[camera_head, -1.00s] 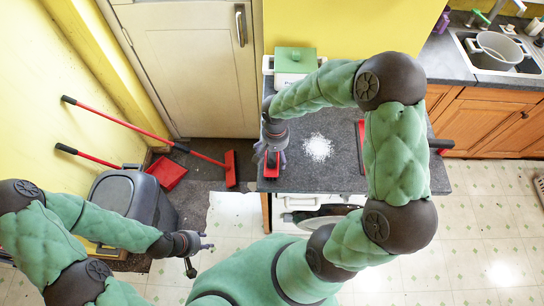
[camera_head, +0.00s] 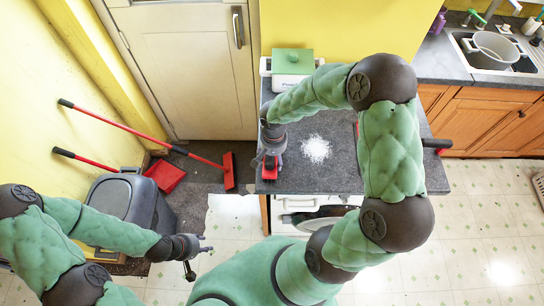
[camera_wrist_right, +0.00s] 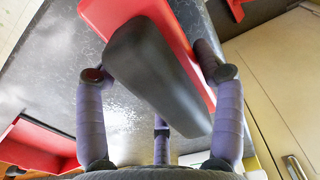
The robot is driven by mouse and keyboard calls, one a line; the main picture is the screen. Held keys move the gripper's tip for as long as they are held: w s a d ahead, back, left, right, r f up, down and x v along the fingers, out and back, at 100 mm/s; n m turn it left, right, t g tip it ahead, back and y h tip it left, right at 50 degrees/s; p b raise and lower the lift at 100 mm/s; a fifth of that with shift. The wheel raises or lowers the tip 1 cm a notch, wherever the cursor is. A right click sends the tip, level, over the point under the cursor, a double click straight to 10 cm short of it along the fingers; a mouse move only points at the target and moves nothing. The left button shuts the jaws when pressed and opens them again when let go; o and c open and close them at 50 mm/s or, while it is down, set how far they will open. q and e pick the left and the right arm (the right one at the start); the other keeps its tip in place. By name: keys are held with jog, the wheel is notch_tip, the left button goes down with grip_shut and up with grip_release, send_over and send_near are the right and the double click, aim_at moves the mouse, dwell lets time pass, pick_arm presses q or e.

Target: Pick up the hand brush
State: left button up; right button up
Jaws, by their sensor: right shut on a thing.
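The hand brush (camera_head: 269,174) is red with a black handle and is at the left edge of the dark worktop. In the right wrist view its black handle (camera_wrist_right: 155,75) lies between my right gripper's purple fingers, in front of its red body (camera_wrist_right: 175,20). My right gripper (camera_head: 271,158) is shut on it. I cannot tell whether the brush still touches the worktop. Its bristles are hidden. My left gripper (camera_head: 203,256) is open and empty, low over the floor left of the worktop.
White powder (camera_head: 316,149) lies on the worktop (camera_head: 300,183). A red dustpan (camera_wrist_right: 38,145) is beyond it, mostly hidden by my arm in the head view. A green-lidded container (camera_head: 293,62) stands behind. A grey bin (camera_head: 121,196) and a long-handled red broom (camera_head: 229,171) are at left.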

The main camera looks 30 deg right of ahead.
jog(key=shift+r, duration=0.5)
notch_tip(320, 180, up, 2)
jog(key=shift+w+r, duration=0.1)
jog(key=shift+r, duration=0.1)
jog(key=s+d+r+p, duration=0.2)
jog(key=s+d+r, duration=0.6)
jog(key=d, duration=0.3)
jog(key=shift+s+r, duration=0.4)
jog(key=shift+r, duration=0.4)
jog(key=o, duration=0.4)
jog(key=shift+c, duration=1.1)
jog(key=w+d+f+b, duration=0.2)
jog(key=w+d+f, duration=0.3)
jog(key=d+f, duration=0.1)
jog(key=shift+d+b, duration=0.35)
jog(key=shift+w, duration=0.1)
